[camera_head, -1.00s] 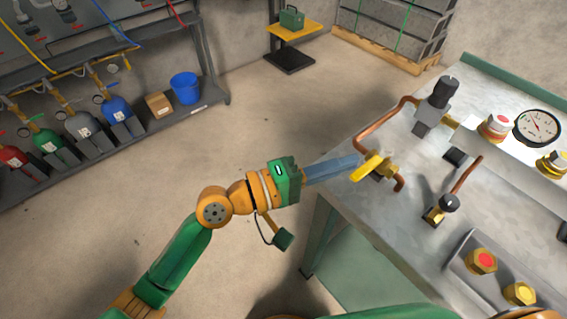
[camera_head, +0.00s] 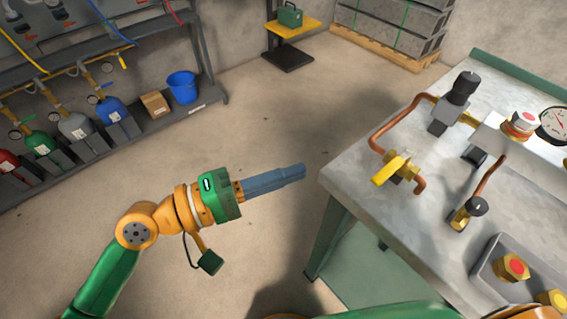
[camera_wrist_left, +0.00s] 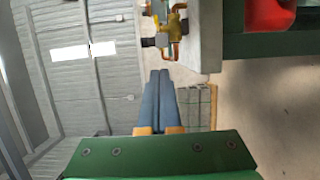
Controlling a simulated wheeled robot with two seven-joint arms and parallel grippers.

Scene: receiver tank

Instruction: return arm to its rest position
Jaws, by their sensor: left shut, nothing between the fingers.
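My left gripper (camera_head: 303,170) is shut and empty, its blue-grey fingers together. It hangs over open floor to the left of the workbench (camera_head: 352,180), apart from the bench edge. In the left wrist view its fingers (camera_wrist_left: 160,75) point away from the camera, closed side by side. A brass valve with a yellow handle (camera_head: 390,168) sits on the bench, to the right of my fingertips; it also shows in the left wrist view (camera_wrist_left: 176,24). My right gripper is not in view.
The bench holds copper pipe, a pressure gauge (camera_head: 555,124) and a tray (camera_head: 484,262) with brass fittings. A rack with gas cylinders (camera_head: 77,127), a cardboard box (camera_head: 155,104) and a blue bucket (camera_head: 183,87) stands at left. The floor between is clear.

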